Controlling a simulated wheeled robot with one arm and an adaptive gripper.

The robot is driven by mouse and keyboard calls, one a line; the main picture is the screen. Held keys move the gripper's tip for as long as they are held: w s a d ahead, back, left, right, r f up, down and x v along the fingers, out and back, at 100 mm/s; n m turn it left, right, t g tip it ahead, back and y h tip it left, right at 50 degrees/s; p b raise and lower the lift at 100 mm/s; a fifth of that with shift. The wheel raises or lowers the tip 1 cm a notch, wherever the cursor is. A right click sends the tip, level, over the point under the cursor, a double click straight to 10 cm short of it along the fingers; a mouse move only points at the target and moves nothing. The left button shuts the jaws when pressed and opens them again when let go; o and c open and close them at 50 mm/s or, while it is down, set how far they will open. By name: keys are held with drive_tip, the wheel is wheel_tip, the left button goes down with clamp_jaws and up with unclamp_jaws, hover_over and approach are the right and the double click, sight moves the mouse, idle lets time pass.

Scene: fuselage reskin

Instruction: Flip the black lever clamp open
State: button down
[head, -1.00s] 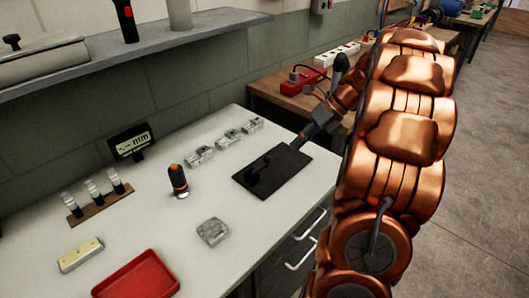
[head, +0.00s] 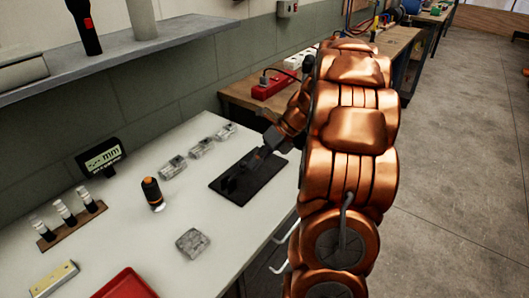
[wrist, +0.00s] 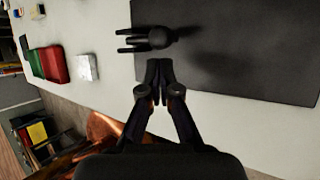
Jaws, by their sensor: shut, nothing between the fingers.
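My gripper (head: 259,155) is over the far part of the plate, to the right of the clamp in the head view. In the wrist view its fingertips (wrist: 159,66) are together and empty, just below the clamp with a small gap in the picture. Whether they touch it is unclear.
Several grey metal blocks (head: 201,147) line the worktop's far side, and another (head: 192,243) lies nearer. An orange-topped black tool (head: 152,193), a digital display (head: 101,157) and a red tray (head: 125,285) stand left. A shelf (head: 110,52) overhangs the back.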

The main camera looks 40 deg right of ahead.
drive_tip(key=shift+x, duration=1.35)
drive_tip(key=shift+r, duration=0.15)
drive_tip(key=shift+a+r+h+p, duration=0.15)
drive_tip(key=shift+h+p, duration=0.15)
drive_tip(key=shift+p, duration=0.2)
drive_tip(key=shift+r+h+p, duration=0.3)
drive_tip(key=shift+h+p, duration=0.2)
drive_tip(key=shift+p, duration=0.25)
